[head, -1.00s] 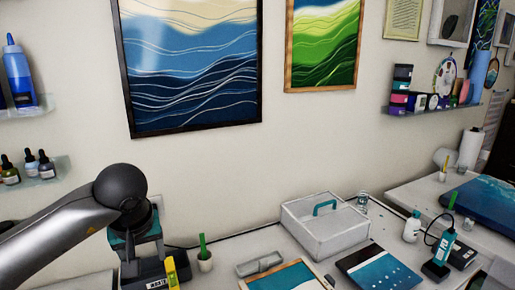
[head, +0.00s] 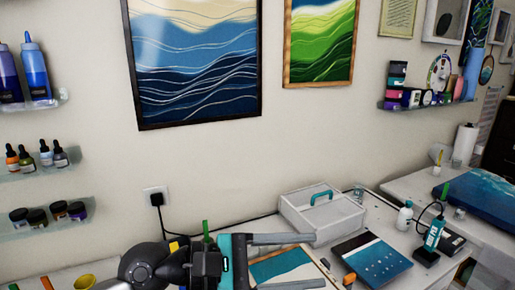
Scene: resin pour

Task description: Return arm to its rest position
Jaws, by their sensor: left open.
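My left gripper (head: 318,261) shows at the bottom centre of the head view, with its dark wrist to the left. Its two grey fingers are spread apart and point right. No object shows held between them. A wood-edged panel (head: 278,262) with teal and white paint shows behind and between the fingers, on the work table. The wrist and fingers hide parts of the table and the panel. My right gripper is not in view.
Wall shelves (head: 35,228) hold bottles and jars at left. A blue slab (head: 485,205) lies far right.

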